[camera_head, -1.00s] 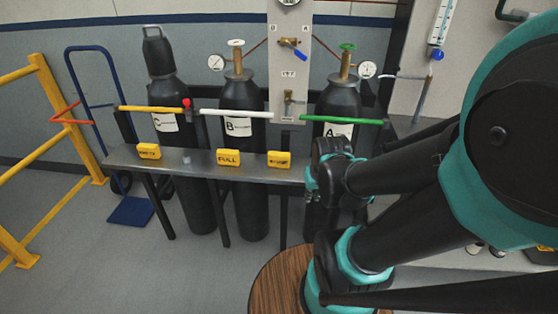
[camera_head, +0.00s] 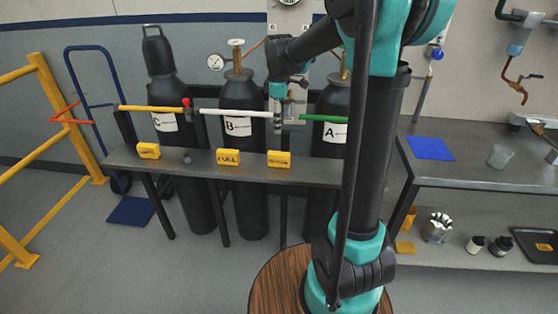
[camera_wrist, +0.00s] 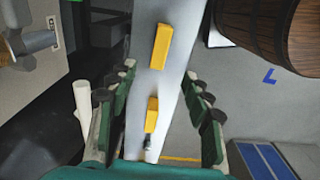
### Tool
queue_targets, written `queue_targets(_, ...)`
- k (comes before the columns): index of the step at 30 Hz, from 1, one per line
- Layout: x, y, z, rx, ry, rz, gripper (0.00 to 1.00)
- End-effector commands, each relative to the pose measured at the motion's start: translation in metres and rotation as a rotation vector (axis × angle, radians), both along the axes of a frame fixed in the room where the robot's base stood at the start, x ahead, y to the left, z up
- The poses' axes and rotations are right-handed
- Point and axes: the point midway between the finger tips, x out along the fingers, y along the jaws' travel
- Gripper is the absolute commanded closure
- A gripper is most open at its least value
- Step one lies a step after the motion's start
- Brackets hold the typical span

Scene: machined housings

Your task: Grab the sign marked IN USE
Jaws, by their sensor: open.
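Three yellow signs stand in a row on the narrow grey shelf (camera_head: 205,168). The middle sign (camera_head: 228,157) reads FULL, and the left sign (camera_head: 149,151) seems to read EMPTY. The lettering on the right sign (camera_head: 279,159) is too small to read surely; by elimination it may be IN USE. My gripper (camera_head: 278,122) points down above the right sign, apart from it. In the wrist view my open gripper (camera_wrist: 160,80) has nothing between its fingers. Two yellow signs show there, a nearer-to-top one (camera_wrist: 161,46) and a lower one (camera_wrist: 152,113), without readable text.
Dark gas cylinders B (camera_head: 240,180) and C (camera_head: 185,180) stand behind the shelf, with a third partly hidden by my arm. A white bar (camera_head: 222,112) and a green bar (camera_head: 312,117) run close to my gripper. A workbench (camera_head: 480,150) stands at right.

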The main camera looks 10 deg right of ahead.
Motion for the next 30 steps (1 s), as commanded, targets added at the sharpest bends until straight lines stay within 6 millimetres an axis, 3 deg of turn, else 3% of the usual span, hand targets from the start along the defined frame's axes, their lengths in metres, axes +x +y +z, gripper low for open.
queue_targets(12,0.0,0.0,-0.081,0.001,-0.001,-0.003,0.5)
queue_targets(23,-0.001,0.0,-0.112,0.001,-0.001,-0.004,0.5)
queue_targets(30,-0.001,0.001,-0.145,0.001,-0.001,-0.004,0.5)
